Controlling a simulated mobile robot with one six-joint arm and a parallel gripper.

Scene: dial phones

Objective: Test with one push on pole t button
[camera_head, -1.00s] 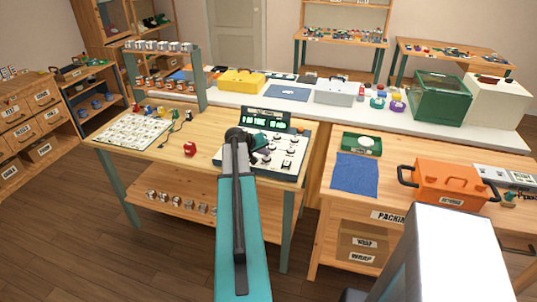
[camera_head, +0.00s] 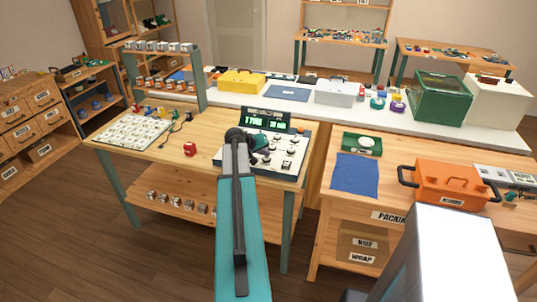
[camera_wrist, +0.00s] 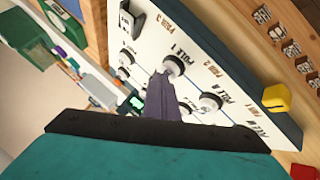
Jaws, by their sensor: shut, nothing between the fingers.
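The test panel (camera_head: 301,141) is a white slanted board with knobs and buttons on the wooden bench, with a dark display (camera_head: 264,121) with green lit text behind it. In the wrist view, the panel (camera_wrist: 200,50) bears black labels. The pole t button (camera_wrist: 174,65) is a round white cap in a dark collar, beside a label that reads like POLE T. My gripper (camera_wrist: 163,80) is shut and empty, its tips at this button's edge; whether they touch is unclear. In the head view, my gripper (camera_head: 262,153) is over the panel, and my arm partly hides it.
A similar round button labelled POLE R (camera_wrist: 210,101) sits close to my fingers. A yellow piece (camera_wrist: 277,97) lies by the panel edge. A red piece (camera_head: 190,149) and a white card of parts (camera_head: 132,130) are on the bench at left. An orange toolbox (camera_head: 450,182) stands right.

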